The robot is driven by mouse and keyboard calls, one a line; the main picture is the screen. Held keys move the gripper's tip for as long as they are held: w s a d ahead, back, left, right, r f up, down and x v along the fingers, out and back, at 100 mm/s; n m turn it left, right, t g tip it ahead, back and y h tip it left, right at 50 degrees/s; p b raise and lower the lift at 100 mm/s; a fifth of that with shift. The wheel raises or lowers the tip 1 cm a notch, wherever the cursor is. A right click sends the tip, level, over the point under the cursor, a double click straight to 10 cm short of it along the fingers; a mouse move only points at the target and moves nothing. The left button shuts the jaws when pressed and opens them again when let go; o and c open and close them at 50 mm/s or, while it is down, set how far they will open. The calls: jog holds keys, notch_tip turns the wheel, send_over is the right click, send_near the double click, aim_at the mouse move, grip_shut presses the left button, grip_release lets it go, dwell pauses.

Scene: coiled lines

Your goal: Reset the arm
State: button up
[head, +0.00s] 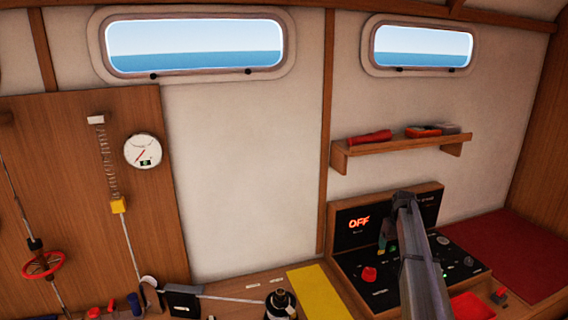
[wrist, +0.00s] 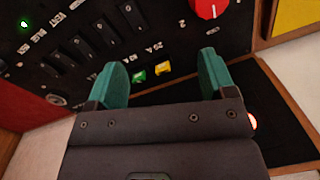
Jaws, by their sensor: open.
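My gripper (wrist: 163,85) has two teal fingers set well apart, with nothing held between them in the wrist view. In the head view my arm reaches over this panel, and the gripper (head: 386,243) is small and partly hidden near the panel's upper left. The red knob also shows there (head: 369,274).
A red mat (head: 510,258) is at the right. A shelf (head: 400,146) holds a red tool above. A gauge board (head: 100,190) stands at the left.

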jog(key=s+a, duration=0.8)
jog(key=s, duration=0.4)
jog(key=s+a+f+b, duration=0.1)
jog(key=s+a, duration=0.8)
jog(key=s, duration=0.4)
jog(key=s+a+f+b, duration=0.1)
jog(key=s+a, duration=0.8)
jog(key=s, duration=0.3)
jog(key=shift+s+h, duration=0.2)
jog(key=shift+h, duration=0.1)
